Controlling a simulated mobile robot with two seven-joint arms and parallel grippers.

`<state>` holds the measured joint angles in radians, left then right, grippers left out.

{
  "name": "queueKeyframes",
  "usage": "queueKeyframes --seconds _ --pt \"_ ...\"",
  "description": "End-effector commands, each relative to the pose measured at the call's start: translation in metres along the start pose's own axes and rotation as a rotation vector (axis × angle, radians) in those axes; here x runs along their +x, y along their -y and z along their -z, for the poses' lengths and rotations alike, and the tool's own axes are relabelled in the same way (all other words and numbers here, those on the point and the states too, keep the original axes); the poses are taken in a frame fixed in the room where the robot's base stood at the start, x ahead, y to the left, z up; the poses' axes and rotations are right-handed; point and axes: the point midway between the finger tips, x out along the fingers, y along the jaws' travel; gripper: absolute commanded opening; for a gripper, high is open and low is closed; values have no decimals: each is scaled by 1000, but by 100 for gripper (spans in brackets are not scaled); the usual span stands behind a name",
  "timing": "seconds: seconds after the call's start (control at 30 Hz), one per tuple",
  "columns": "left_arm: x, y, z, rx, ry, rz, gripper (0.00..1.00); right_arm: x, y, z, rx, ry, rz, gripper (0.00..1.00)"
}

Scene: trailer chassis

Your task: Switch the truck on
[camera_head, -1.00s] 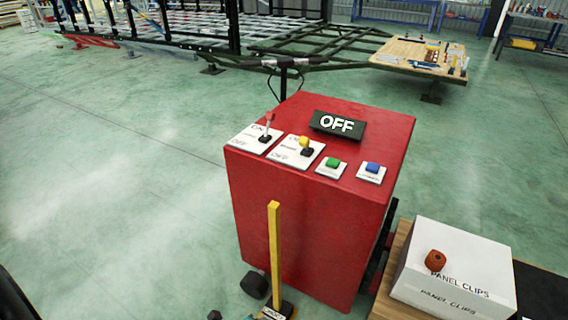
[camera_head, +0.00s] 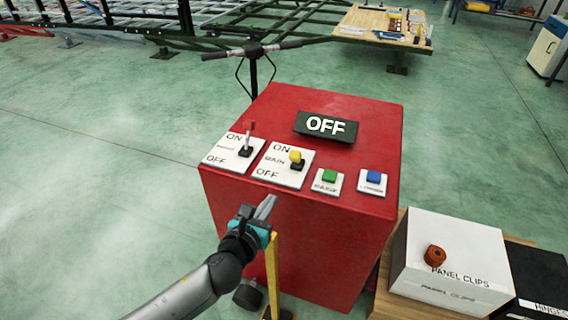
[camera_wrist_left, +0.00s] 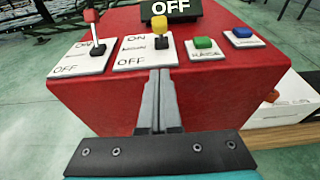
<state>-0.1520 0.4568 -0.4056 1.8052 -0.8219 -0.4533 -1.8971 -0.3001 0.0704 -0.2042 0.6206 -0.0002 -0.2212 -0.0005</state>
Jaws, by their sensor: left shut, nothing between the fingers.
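The red control box (camera_head: 330,235) stands in the middle of the head view. Its sign (camera_head: 326,126) reads OFF. On its top sit a red-tipped lever (camera_head: 247,140) on an ON/OFF plate and a yellow-tipped MAIN lever (camera_head: 296,160) on another ON/OFF plate. A green button (camera_head: 329,177) and a blue button (camera_head: 374,177) lie to their right. My left gripper (camera_head: 265,207) is shut and empty at the box's near edge, in front of the MAIN lever. In the left wrist view the closed fingers (camera_wrist_left: 160,98) point toward the yellow lever (camera_wrist_left: 160,30), apart from it. My right gripper is not in view.
A white PANEL CLIPS box (camera_head: 445,262) with an orange piece (camera_head: 435,255) on top stands right of the control box. A yellow post (camera_head: 272,275) rises in front. A handlebar (camera_head: 252,49) stands behind. Open floor lies to the left.

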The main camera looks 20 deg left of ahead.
Motion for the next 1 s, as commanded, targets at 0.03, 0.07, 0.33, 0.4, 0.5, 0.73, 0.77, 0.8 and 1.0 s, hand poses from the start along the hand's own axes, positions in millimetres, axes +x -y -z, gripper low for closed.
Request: queueKeyframes --seconds 0.03,0.07,0.33,0.4,0.5,0.73,0.77,0.8,1.0 --pt "0 0 0 -1 0 0 0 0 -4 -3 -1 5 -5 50" --pt "0 0 0 -1 -1 0 0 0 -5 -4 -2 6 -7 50" --pt "7 0 1 -4 -1 -1 0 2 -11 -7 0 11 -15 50" --pt "15 -1 1 -5 0 -2 0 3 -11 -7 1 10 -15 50" --pt "29 0 1 -4 0 -2 0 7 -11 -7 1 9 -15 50" --pt "67 0 2 -6 0 -2 0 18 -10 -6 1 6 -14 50" --pt "72 0 2 -5 0 -1 0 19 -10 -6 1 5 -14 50" --pt "78 0 2 -6 0 -1 0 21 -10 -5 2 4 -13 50" --pt "108 -1 -5 -5 1 -1 0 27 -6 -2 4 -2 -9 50"
